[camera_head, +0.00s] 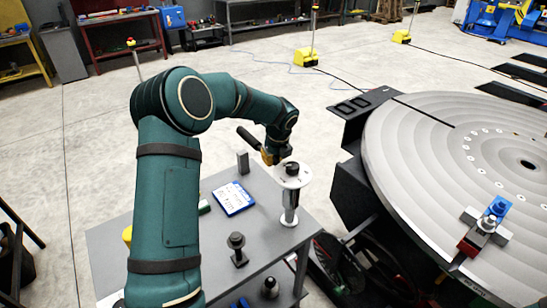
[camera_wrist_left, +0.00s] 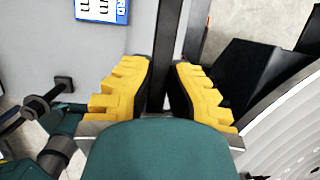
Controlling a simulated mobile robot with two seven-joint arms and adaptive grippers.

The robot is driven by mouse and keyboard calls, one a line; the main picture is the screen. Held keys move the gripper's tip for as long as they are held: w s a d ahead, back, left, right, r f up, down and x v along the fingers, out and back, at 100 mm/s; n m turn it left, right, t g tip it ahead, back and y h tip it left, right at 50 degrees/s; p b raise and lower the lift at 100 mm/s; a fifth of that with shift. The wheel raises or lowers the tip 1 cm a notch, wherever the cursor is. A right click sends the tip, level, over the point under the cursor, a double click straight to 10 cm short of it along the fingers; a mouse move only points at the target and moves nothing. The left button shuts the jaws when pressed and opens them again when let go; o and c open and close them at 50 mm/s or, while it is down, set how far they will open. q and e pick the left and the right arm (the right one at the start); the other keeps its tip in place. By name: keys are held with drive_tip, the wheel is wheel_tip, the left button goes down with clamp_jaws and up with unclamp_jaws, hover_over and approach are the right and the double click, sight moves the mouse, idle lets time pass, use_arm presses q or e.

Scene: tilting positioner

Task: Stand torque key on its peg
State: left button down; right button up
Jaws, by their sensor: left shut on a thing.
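My left gripper (camera_head: 270,156) is above the grey table, its yellow fingers shut on a dark bar, which I take for the torque key (camera_head: 248,137). In the head view the bar sticks out up and left from the fingers. In the left wrist view the torque key (camera_wrist_left: 170,45) runs between the two yellow fingers. My right gripper is out of view.
The grey table (camera_head: 262,192) also holds a blue-and-white card (camera_head: 233,198), a grey upright block (camera_head: 243,162) and a dark fitting (camera_head: 237,246). The large round positioner plate (camera_head: 430,150) stands close on the right, with a blue and red clamp (camera_head: 487,222) on it.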

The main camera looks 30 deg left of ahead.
use_arm(q)
drive_tip(key=shift+f, duration=0.1)
drive_tip(key=shift+f+b, duration=1.3)
drive_tip(key=shift+f, duration=1.15)
drive_tip(key=shift+f+b, duration=0.75)
drive_tip(key=shift+f, duration=0.7)
drive_tip(key=shift+c, duration=2.3)
unclamp_jaws()
drive_tip(key=shift+f, duration=0.1)
